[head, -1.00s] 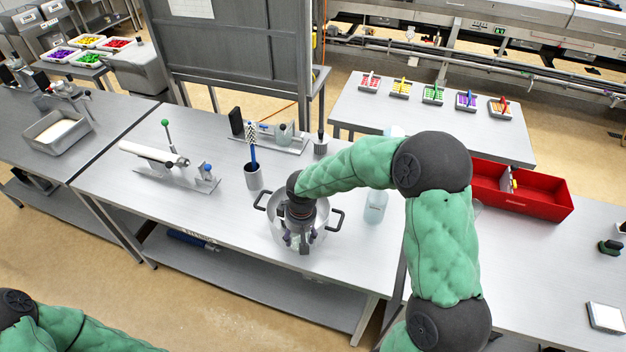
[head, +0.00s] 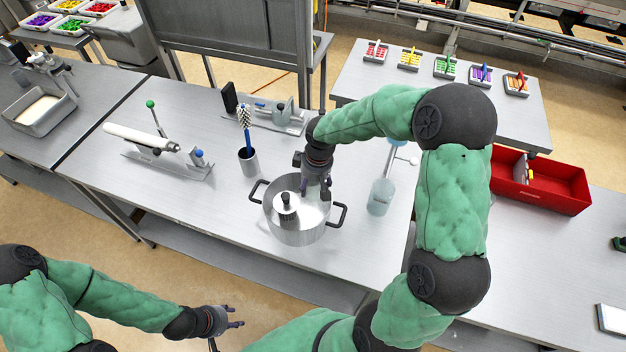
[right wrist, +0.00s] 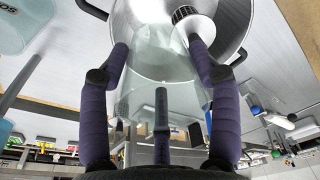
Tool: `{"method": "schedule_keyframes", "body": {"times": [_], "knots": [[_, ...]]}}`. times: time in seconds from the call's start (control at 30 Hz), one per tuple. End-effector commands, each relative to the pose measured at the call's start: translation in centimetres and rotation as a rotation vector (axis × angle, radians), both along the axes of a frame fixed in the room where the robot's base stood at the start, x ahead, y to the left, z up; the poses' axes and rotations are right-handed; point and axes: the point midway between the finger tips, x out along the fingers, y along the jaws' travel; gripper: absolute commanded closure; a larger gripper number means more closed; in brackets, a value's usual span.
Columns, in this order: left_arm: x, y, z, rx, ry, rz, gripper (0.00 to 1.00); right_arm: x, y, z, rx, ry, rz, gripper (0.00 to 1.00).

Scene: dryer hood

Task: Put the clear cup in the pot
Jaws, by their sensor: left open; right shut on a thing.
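The silver pot (head: 297,237) with two black side handles stands on the steel table; it also shows at the top of the right wrist view (right wrist: 235,25). A metal cylindrical piece with a dark top (head: 286,207) stands up at the pot's middle. My right gripper (head: 320,196) is over the pot's far right rim. In the right wrist view its fingers are shut on the clear cup (right wrist: 160,72), which is see-through and points toward the pot. The cup is hard to make out in the head view. My left gripper (head: 238,317) is open and empty, low in front of the table.
A white roller device (head: 150,140) is further left. A red bin (head: 540,187) is at the right. The table front-left is clear.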

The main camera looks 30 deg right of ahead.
Motion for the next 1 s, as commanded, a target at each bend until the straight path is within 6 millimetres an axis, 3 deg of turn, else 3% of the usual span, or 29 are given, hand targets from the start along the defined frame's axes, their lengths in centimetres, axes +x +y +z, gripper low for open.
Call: {"method": "schedule_keyframes", "body": {"times": [0.37, 1.0], "knots": [[0.1, 0.0, -0.8, 0.0, -0.001, -0.001, 0.56, 0.0, 0.0, -0.8, -0.006, 0.01, 0.0, 0.66], [0.1, 0.0, -5.1, 0.0, -0.001, -0.001, 0.56, 0.0, 0.0, -6.1, -0.006, 0.009, -0.001, 0.66]]}}
